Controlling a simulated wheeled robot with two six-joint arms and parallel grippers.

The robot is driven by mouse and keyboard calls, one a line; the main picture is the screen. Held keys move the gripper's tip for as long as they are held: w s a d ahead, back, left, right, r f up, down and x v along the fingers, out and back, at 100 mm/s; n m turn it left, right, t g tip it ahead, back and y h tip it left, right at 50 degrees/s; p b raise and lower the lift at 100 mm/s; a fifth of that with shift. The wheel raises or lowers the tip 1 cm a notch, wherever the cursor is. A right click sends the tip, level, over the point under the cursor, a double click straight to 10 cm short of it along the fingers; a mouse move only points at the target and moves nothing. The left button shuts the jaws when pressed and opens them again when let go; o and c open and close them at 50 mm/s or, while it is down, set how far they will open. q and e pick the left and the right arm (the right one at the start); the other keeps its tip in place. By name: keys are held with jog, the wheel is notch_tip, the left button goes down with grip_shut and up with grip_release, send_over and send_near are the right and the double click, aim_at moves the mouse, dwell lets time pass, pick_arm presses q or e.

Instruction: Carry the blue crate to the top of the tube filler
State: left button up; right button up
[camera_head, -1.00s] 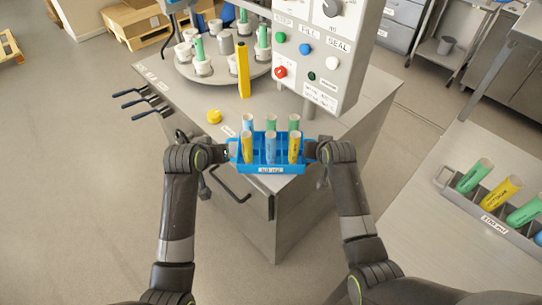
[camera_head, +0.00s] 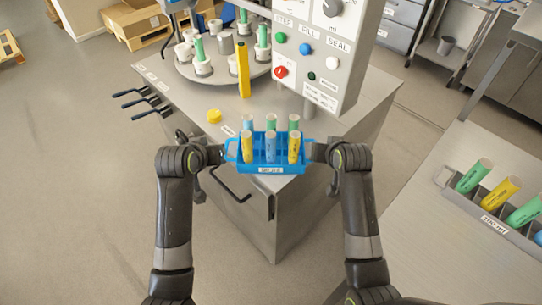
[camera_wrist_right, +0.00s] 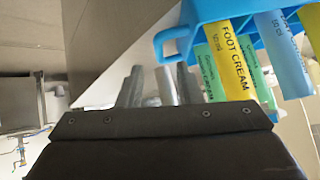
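The blue crate (camera_head: 270,168) sits upright at the near corner of the filler's steel top and holds several green, yellow and blue tubes. Its handles stick out left and right. My left gripper (camera_head: 222,154) is just outside the left handle, apart from it; its fingers are small here but look open. My right gripper (camera_head: 317,151) is just outside the right handle. In the right wrist view its fingers (camera_wrist_right: 160,86) are apart and empty, with the crate's handle (camera_wrist_right: 174,46) beyond their tips. The tube filler (camera_head: 190,110) has a control panel (camera_head: 318,50) behind the crate.
A yellow cap (camera_head: 214,116) and an upright yellow piece (camera_head: 243,70) stand behind the crate. A round carousel (camera_head: 222,72) with tubes in holders is further back. A grey rack (camera_head: 470,205) of tubes stands on the table at right. Black levers (camera_head: 140,104) stick out at left.

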jog(key=shift+v, duration=2.25)
